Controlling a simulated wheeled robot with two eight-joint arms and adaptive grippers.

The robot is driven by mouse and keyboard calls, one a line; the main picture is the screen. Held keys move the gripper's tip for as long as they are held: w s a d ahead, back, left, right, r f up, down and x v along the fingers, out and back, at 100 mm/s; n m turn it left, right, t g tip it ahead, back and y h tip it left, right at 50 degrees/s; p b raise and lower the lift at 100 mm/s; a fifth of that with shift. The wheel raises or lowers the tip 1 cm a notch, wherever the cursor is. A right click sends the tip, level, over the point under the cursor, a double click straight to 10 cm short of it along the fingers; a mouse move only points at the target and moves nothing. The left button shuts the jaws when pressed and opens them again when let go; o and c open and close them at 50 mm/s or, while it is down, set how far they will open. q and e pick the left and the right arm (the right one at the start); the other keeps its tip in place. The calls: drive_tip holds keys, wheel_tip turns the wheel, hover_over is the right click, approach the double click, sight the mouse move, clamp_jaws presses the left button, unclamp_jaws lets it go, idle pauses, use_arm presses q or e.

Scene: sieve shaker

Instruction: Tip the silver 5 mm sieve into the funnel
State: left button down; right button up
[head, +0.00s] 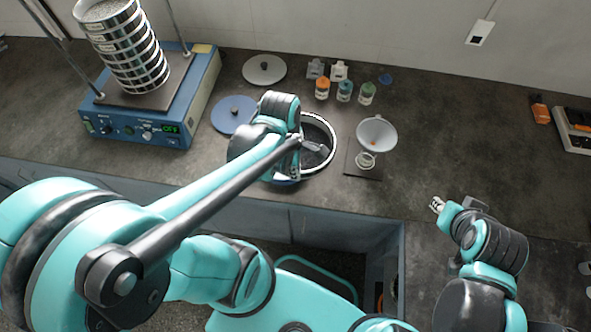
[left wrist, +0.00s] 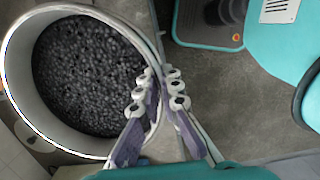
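The silver sieve (head: 333,150) is at the front of the counter, its bright rim partly hidden by my left arm. In the left wrist view the sieve (left wrist: 20,100) is full of dark pellets. My left gripper (head: 299,150) is at its near-left side. In the left wrist view the left fingers (left wrist: 160,92) are shut on the sieve wall, one inside and one outside. I cannot tell whether its base touches the counter. The pale funnel (head: 377,133) stands just right of the sieve, above a small clear vessel (head: 366,160). My right gripper (head: 438,205) is away to the right, holding nothing visible.
A blue shaker (head: 150,131) with a stack of sieves (head: 128,50) stands at the left. A grey lid (head: 264,69) and a blue lid (head: 234,114) lie behind the left gripper. Several small jars (head: 344,91) stand behind the funnel.

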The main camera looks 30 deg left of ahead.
use_arm(q)
wheel_tip(320, 180, up, 2)
drive_tip(key=shift+r+p, duration=0.15)
drive_tip(key=shift+p, duration=0.6)
drive_tip(key=shift+w+d, duration=0.25)
drive_tip(key=shift+d, duration=0.05)
drive_tip(key=w+d+b, duration=0.4)
drive_tip(key=w+d, duration=2)
drive_tip(key=d, duration=0.3)
drive_tip(key=s+a+t+h+b, duration=0.2)
drive_tip(key=a+t+h+b, duration=0.2)
drive_tip(key=h+b, duration=0.5)
drive_tip(key=s+a+f+t+h+b, duration=0.1)
drive_tip(key=a+t+h+b, duration=0.3)
drive_tip(key=b, duration=0.9)
drive_tip(key=shift+s+f+t+h+b, duration=0.15)
drive_tip(key=shift+s+t+h+b, duration=0.5)
drive_tip(key=shift+t+h, duration=1.6)
